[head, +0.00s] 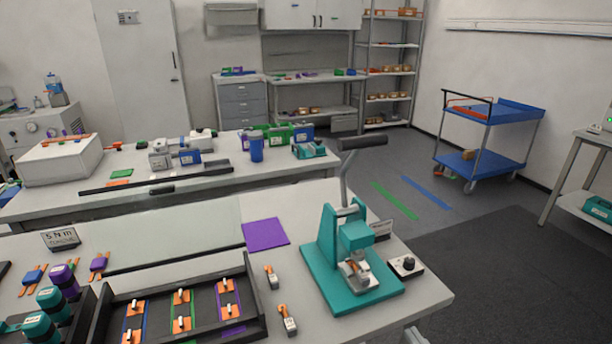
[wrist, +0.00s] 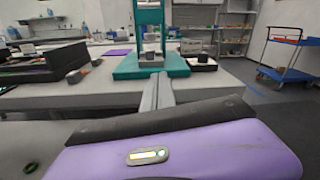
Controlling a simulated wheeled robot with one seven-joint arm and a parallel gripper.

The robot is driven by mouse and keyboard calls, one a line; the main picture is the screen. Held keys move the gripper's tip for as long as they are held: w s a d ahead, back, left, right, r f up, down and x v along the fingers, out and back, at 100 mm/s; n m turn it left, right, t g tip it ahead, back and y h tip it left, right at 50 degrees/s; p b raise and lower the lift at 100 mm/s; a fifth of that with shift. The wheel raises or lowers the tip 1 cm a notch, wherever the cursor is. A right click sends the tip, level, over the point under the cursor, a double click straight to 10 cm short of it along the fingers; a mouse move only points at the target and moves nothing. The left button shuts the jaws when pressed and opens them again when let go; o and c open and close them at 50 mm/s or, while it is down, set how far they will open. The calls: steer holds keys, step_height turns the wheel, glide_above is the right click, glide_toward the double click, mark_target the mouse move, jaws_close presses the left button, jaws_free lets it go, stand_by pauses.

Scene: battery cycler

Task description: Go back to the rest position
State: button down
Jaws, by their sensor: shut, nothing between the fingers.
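My gripper (wrist: 159,82) shows in the wrist view as two slim grey fingers close together, shut and empty. Its purple body with a small lit display fills the bottom of that view. The fingers point toward the teal press (wrist: 150,66), which stands beyond them on the bench; I see no contact. In the head view the teal press (head: 327,258), with its dark-handled lever, stands near the right end of the front bench.
The front bench (head: 433,291) also holds a dark tray (head: 259,300) with orange-tabbed cells, a purple mat (head: 265,234) and a small black-knobbed box (head: 406,266). A second bench stands behind. A blue cart (head: 507,113) is at the back right.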

steer(key=s+d+n+h, duration=0.3)
steer(key=s+n+h, duration=0.4)
steer(key=s+n, duration=0.75)
steer(key=s+a+r+n+g+y, duration=0.1)
steer(key=s+a+r+n, duration=0.1)
steer(key=s+n, duration=0.6)
steer(key=s+a+r+n+g+y, duration=0.1)
steer(key=s+a+r+n, duration=0.2)
steer(key=s, duration=1)
steer(key=a+n, duration=0.2)
steer(key=n, duration=0.3)
steer(key=shift+r, duration=0.25)
steer(key=shift+s, duration=0.1)
